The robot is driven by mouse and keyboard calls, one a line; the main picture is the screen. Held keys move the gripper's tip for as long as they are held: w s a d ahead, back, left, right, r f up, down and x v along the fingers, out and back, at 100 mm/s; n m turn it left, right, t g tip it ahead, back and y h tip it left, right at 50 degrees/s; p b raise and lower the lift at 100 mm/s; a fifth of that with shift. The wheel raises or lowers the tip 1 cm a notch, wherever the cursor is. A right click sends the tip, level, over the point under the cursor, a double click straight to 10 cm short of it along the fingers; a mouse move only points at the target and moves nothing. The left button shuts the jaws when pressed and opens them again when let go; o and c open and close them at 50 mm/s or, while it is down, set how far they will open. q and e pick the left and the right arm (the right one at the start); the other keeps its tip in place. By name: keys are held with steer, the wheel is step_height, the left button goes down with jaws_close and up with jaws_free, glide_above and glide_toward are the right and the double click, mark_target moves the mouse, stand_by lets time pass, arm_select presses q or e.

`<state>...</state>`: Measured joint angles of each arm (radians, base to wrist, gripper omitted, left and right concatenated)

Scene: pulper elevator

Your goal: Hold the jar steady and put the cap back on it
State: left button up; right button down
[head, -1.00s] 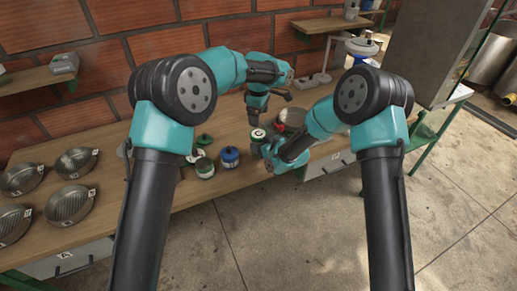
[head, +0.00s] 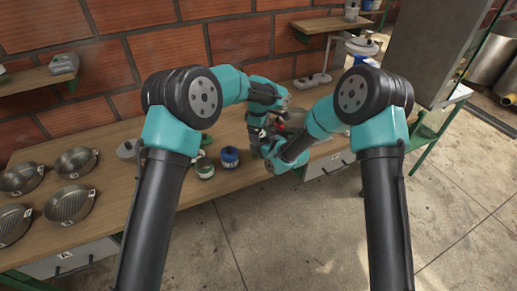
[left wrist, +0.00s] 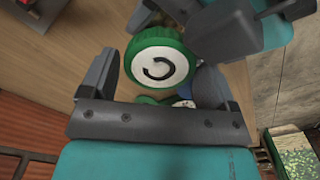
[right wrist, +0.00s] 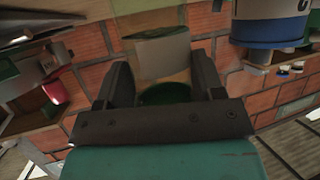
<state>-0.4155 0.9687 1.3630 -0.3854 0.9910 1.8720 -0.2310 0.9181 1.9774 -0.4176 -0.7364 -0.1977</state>
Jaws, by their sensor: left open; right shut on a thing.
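A green cap (left wrist: 158,68) with a white top and a dark C-shaped mark sits between the fingers of my left gripper (left wrist: 157,75) in the left wrist view. Those fingers are open, with gaps on both sides of the cap. My right gripper (right wrist: 160,75) is shut on a jar (right wrist: 160,52) with a pale label, and a green part shows low between its fingers. In the head view the jar is hidden behind my left gripper (head: 257,147) and right gripper (head: 268,160). I cannot tell how tightly the cap is seated.
A green-lidded jar (head: 205,168) and a blue-lidded jar (head: 229,157) stand on the bench left of the grippers. Several metal pans (head: 70,205) lie farther left. A brick wall (head: 150,55) stands behind.

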arm_select(q)
steer(key=shift+c, duration=0.2)
steer(key=c, duration=0.7)
steer(key=m, duration=0.4)
steer(key=shift+m, duration=0.4)
steer(key=m, duration=0.5)
steer(key=o, duration=1)
